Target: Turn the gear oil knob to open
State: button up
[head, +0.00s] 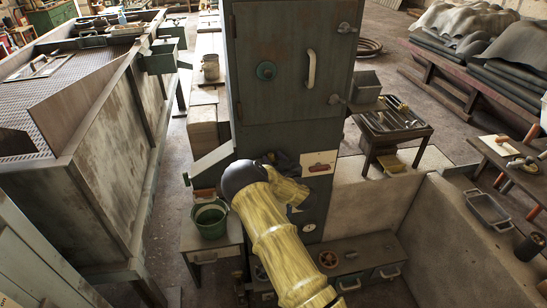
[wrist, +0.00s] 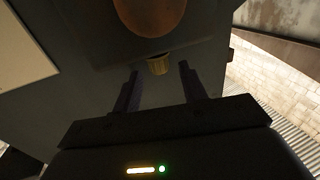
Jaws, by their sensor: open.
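A small brass-coloured ribbed knob (wrist: 158,65) sits on the dark cabinet face in the wrist view, just below a large round brown disc (wrist: 150,14). I cannot read any label that tells whether it is the gear oil knob. My gripper (wrist: 159,71) is open, with one finger to each side of the small knob in the picture. I see no finger clearly touching it. In the head view my yellow arm covers the gripper and this part of the cabinet (head: 290,60).
A red wheel (head: 328,259) sits on the low bench. A green bucket (head: 211,219) stands left of my arm. A tool table (head: 393,125) and a concrete wall (head: 455,240) are at right.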

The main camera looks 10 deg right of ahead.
jog(key=shift+w+a, duration=0.1)
jog(key=shift+w, duration=0.3)
jog(key=shift+c, duration=0.4)
grip_shut()
jog(key=shift+a+m+h+b, duration=0.1)
jog(key=shift+m+h+b, duration=0.25)
jog(key=shift+h, duration=0.25)
jog(key=m+h+b, duration=0.1)
jog(key=h, duration=0.1)
jog(key=m+h+b, duration=0.1)
jog(key=b, duration=0.1)
jog(key=a+m+h+b, duration=0.1)
jog(key=h, duration=0.1)
jog(key=shift+f+m+h+b, duration=0.25)
jog(key=shift+m+h+b, duration=0.05)
jog(key=shift+m+b, duration=0.1)
jog(key=m+h+b, duration=0.2)
jog(key=h, duration=0.1)
jog(key=shift+a+h, duration=0.25)
jog(key=shift+h, duration=0.05)
jog(key=shift+w+a+r+m+g+h+b, duration=0.1)
jog(key=shift+m+g+h+b, duration=0.2)
jog(key=shift+m+g+h, duration=0.25)
jog(key=shift+r+m+g+h+b, duration=0.1)
jog(key=shift+m+g+h+b, duration=0.25)
jog(key=shift+h, duration=0.4)
jog(key=shift+m+h, duration=0.3)
jog(key=shift+m, duration=0.05)
